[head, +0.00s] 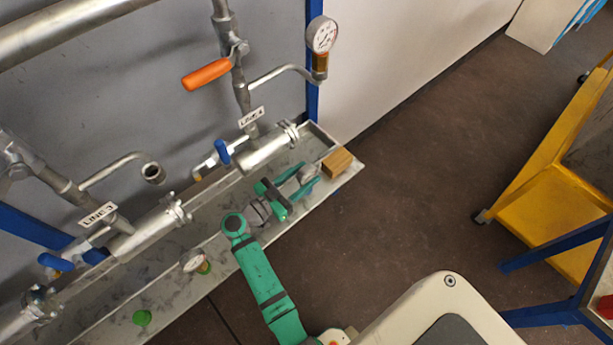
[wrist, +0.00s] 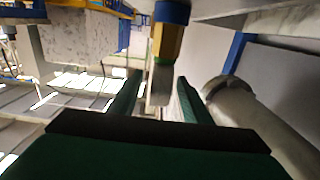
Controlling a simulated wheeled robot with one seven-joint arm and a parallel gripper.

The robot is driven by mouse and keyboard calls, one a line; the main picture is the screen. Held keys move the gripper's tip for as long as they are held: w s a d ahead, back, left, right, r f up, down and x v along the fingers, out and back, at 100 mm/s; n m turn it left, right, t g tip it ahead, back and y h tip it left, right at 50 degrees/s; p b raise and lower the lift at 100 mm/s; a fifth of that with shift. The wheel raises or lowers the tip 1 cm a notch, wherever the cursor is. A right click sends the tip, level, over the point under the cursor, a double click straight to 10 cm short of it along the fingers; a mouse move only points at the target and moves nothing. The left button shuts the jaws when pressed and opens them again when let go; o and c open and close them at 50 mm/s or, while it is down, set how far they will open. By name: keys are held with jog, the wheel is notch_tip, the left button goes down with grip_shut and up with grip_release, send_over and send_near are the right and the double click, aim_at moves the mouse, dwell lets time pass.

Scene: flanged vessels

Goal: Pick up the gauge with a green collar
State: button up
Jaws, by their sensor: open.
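The gauge with a green collar (head: 193,261) lies in the grey tray in the head view, left of my arm. Its pale round dial faces up, with the green collar beside it. My gripper (head: 307,175) is open over the right end of the tray, well to the right of that gauge and pointing away from it. The wrist view also shows my open gripper (wrist: 160,83). A brass-coloured fitting with a blue collar (wrist: 168,40) appears ahead between its fingers; I cannot tell how far away it is. The green-collared gauge is not identifiable in the wrist view.
A green cap (head: 142,317) lies in the tray (head: 175,295). A brown block (head: 336,162) stands at its right end. Flanged vessels (head: 270,150) line the tray's back, and a mounted gauge (head: 322,35) stands above. The dark floor (head: 415,150) to the right is clear.

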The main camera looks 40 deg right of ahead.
jog(key=d, duration=0.4)
jog(key=shift+w+d, duration=0.25)
jog(key=shift+d, duration=0.15)
grip_shut()
jog(key=shift+r, duration=0.1)
